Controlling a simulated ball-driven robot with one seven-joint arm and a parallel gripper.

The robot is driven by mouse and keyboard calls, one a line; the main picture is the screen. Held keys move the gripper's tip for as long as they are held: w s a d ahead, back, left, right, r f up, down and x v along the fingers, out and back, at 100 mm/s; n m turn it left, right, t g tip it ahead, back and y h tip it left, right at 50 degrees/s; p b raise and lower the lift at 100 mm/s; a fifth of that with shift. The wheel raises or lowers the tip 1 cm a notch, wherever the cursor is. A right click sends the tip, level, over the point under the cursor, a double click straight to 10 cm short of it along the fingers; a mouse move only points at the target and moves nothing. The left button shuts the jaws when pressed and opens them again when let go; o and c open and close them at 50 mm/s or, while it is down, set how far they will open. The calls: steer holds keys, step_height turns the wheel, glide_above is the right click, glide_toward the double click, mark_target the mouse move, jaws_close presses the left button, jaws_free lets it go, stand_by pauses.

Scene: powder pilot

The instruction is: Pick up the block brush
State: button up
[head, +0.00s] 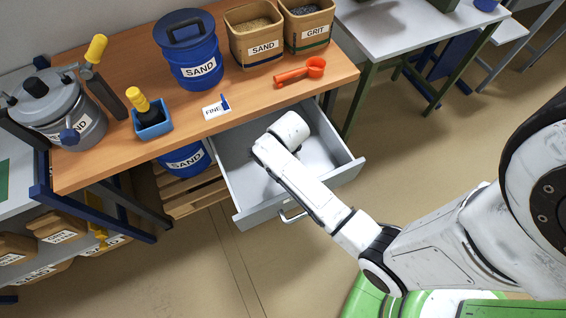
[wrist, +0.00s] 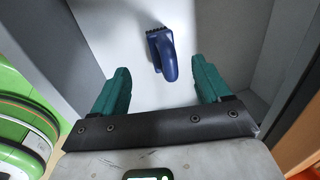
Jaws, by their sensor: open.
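The block brush (wrist: 163,52) shows in the wrist view. It is dark blue with a rounded handle and a short dark bristle edge at its far end, and it lies on the pale drawer floor. My gripper (wrist: 161,72) is open, its two green fingers wide apart. The brush lies beyond and between the fingers, and they do not appear to touch it. The grey drawer (head: 345,172) is pulled out under the bench in the head view. My arm reaches into it there and hides the brush and the fingers.
Drawer walls stand close on both sides of my gripper. The wooden bench (head: 238,122) overhangs the drawer's back. On it are a blue SAND drum (head: 190,50), SAND (head: 258,45) and GRIT bins, an orange scoop (head: 300,73), a FINE card (head: 216,108) and a blue holder (head: 153,124).

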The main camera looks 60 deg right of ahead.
steer(key=shift+w+d+f+b, duration=0.2)
steer(key=shift+w+f, duration=0.05)
steer(key=shift+f, duration=1)
steer(key=shift+w+d+f+b, duration=0.15)
steer(key=shift+w+f, duration=0.05)
steer(key=shift+f, duration=1.1)
steer(key=shift+w+d+f+b, duration=0.2)
steer(key=shift+w+f, duration=0.05)
steer(key=shift+f, duration=1)
steer(key=shift+c, duration=0.3)
steer(key=c, duration=1.1)
step_height(320, 180, up, 10)
steer(key=shift+r+p, duration=0.1)
steer(key=shift+p, duration=0.75)
steer(key=shift+c, duration=0.2)
steer(key=o, duration=0.5)
steer(key=c, duration=0.5)
